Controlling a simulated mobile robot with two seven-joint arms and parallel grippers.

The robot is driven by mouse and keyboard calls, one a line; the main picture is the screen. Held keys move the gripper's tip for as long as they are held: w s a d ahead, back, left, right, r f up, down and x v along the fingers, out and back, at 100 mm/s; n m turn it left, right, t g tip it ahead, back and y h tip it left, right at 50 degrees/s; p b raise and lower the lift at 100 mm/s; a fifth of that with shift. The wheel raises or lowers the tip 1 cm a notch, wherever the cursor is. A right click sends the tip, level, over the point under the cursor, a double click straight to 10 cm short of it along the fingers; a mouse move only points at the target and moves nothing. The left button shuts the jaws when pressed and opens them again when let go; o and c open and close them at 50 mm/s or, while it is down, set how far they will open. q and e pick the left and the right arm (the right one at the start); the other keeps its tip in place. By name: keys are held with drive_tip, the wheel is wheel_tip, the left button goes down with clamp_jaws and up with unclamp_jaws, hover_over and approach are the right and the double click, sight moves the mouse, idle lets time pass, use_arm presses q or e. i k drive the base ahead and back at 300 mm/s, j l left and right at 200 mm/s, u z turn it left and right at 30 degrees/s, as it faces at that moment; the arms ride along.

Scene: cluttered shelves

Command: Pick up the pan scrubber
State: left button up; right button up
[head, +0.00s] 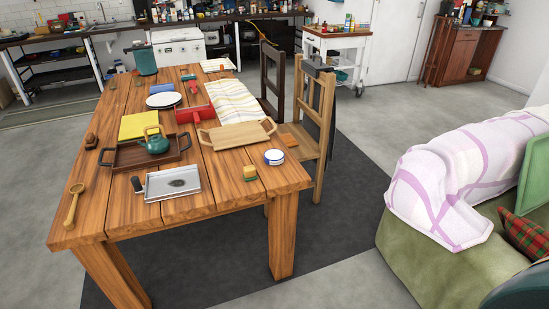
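Neither of my grippers is in view.
A teal teapot (154,144) stands on a dark tray. Chairs (312,115) stand at the table's right side. A green sofa (440,255) is right; floor (345,260) between is clear.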

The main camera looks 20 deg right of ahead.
sight(249, 174)
drive_tip(key=l+u, duration=0.15)
drive_tip(key=u, duration=0.3)
drive_tip(key=l+u, duration=0.1)
drive_tip(key=u, duration=0.35)
drive_tip(key=l+u, duration=0.3)
drive_tip(key=l, duration=0.25)
drive_tip(key=k+l+u, duration=0.15)
drive_tip(key=l+u, duration=0.2)
drive_tip(key=l, duration=0.15)
drive_tip(key=k+l, duration=0.15)
drive_tip(key=l, duration=0.2)
drive_tip(key=k+l+u, duration=0.1)
drive_tip(key=l, duration=0.25)
drive_tip(key=k+l, duration=0.15)
drive_tip(key=l, duration=0.2)
drive_tip(key=u, duration=0.05)
